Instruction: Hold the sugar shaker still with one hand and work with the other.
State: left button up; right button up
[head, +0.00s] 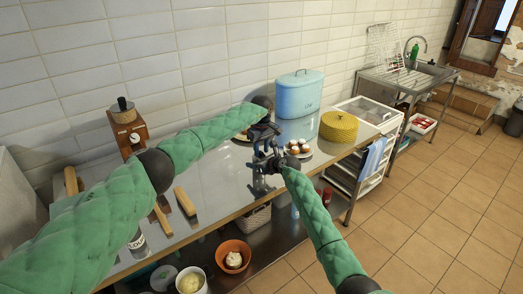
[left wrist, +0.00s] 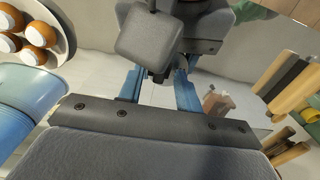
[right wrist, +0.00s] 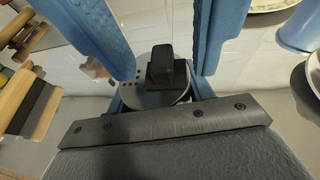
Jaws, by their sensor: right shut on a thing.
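The sugar shaker (right wrist: 142,98) shows in the right wrist view as a grey round lid with a dark block on or over it, between the blue fingers. My right gripper (right wrist: 157,45) is shut on it. In the head view the shaker (head: 258,186) looks like a small glassy body under the grippers, at the counter's front part; its lower end is hard to make out. My left gripper (left wrist: 160,95) is close above and behind the right one; its blue fingers stand apart, with dark parts partly filling the gap. In the head view both grippers overlap, the left one (head: 263,133) higher.
Right of the grippers on the metal counter (head: 220,195) stand a plate of brown-and-white round items (head: 299,148), a blue canister (head: 299,95) and a yellow round box (head: 339,126). At left are a coffee grinder (head: 126,127) and wooden pieces (head: 185,201).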

pick_arm(q)
jog(key=shift+f, duration=0.2)
grip_shut()
jog(key=shift+s+a, duration=0.75)
jog(key=shift+a, duration=0.35)
pick_arm(e)
jog(key=shift+d, duration=0.1)
pick_arm(q)
jog(key=shift+c, duration=1.9)
grip_release()
jog(key=o, duration=0.4)
